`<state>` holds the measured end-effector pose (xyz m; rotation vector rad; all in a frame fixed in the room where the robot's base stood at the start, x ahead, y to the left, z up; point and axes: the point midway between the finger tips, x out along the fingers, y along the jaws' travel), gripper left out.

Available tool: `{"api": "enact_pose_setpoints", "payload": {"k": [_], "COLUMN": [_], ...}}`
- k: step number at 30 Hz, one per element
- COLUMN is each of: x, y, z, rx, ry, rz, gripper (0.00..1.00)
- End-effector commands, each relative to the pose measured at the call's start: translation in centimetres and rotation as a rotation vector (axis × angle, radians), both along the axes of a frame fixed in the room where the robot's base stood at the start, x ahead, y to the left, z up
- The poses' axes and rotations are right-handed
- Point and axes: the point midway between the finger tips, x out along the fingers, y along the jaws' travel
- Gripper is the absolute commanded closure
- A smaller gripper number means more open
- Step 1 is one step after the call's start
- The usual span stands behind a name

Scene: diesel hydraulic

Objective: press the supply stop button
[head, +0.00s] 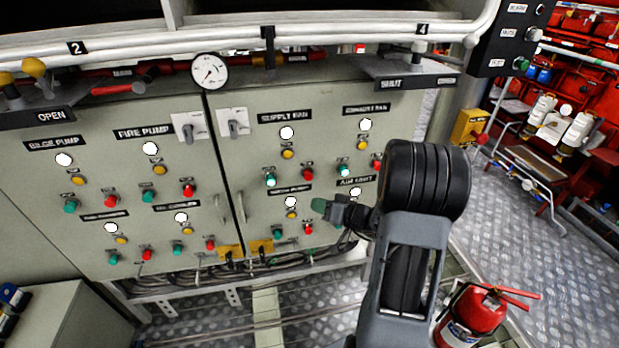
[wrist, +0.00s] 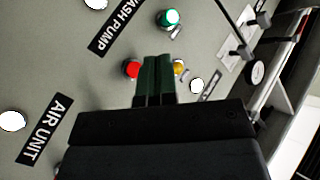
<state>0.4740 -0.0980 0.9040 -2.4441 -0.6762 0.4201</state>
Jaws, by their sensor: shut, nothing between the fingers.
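The supply stop button is the red button (head: 307,174) under the SUPPLY FAN label (head: 284,115), right of a green button (head: 270,180). In the wrist view the red button (wrist: 131,69) shows just left of my fingertips, its right edge partly covered by them. My gripper (head: 319,205) is shut and empty, its green tips below and slightly right of the red button in the head view. In the wrist view the closed fingers (wrist: 157,62) lie between the red button and a yellow button (wrist: 180,67). I cannot tell the gap between tips and panel.
The WASH PUMP label (wrist: 118,22) and AIR UNIT label (wrist: 45,130) lie left in the wrist view. A rotary switch (head: 233,123) sits left of the supply group. Pipes (head: 270,45) run above the cabinets. A red extinguisher (head: 474,312) stands at lower right.

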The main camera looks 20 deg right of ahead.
Motion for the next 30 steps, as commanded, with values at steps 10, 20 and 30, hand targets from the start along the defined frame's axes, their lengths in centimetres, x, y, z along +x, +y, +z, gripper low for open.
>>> {"api": "enact_pose_setpoints", "payload": {"k": [10, 20, 30], "x": [4.2, 7.0, 7.6], "y": [-0.8, -1.3, -1.5], "z": [0.2, -0.3, 0.0], "rx": [0.001, 0.000, 0.001], "ry": [0.001, -0.001, 0.001], "rz": [0.003, 0.002, 0.001], "gripper": [1.00, 1.00, 1.00]}}
